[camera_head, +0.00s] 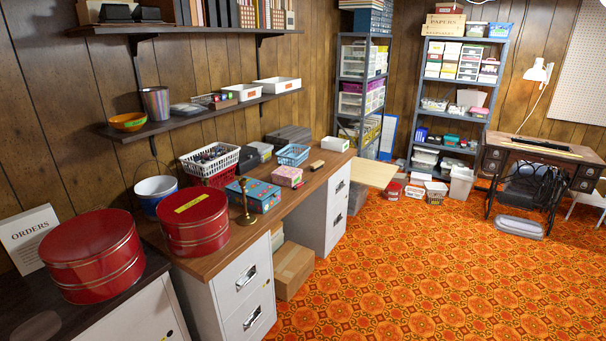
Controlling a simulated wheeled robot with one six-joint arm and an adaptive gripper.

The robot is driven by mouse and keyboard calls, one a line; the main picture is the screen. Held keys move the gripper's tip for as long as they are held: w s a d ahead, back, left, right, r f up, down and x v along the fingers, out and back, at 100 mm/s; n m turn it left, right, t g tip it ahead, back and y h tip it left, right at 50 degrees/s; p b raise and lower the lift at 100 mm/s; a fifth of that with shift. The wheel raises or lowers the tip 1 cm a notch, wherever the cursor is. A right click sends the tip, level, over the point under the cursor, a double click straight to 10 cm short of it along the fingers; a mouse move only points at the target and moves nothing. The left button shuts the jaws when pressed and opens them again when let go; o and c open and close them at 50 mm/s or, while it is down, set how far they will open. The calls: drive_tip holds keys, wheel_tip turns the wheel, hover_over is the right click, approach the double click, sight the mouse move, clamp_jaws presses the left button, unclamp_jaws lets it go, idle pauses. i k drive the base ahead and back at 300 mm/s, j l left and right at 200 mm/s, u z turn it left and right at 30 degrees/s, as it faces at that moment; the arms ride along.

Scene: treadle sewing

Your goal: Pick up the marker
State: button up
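I cannot make out a marker for certain at this size. A small dark slim item (298,185) lies on the wooden desk top (285,200), at the front right of a pink box (287,175). A short brown item (317,165) lies farther back on the same top. I cannot tell whether either is a marker. My gripper is not in view.
Two red round tins (92,260) (194,225), a brass candlestick (244,205) and a blue patterned box (254,196) crowd the near desk. A cardboard box (293,270) stands below. The orange patterned floor (420,275) is open toward the sewing table (540,150).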

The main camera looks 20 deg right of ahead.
sight(301, 184)
drive_tip(key=i+l, duration=0.2)
drive_tip(key=i, duration=0.3)
drive_tip(key=i+l, duration=0.25)
drive_tip(key=i, duration=0.3)
drive_tip(key=i+l, duration=0.2)
drive_tip(key=i, duration=0.3)
drive_tip(key=i+j+u, duration=0.15)
drive_tip(key=i+j, duration=0.4)
drive_tip(key=i, duration=0.1)
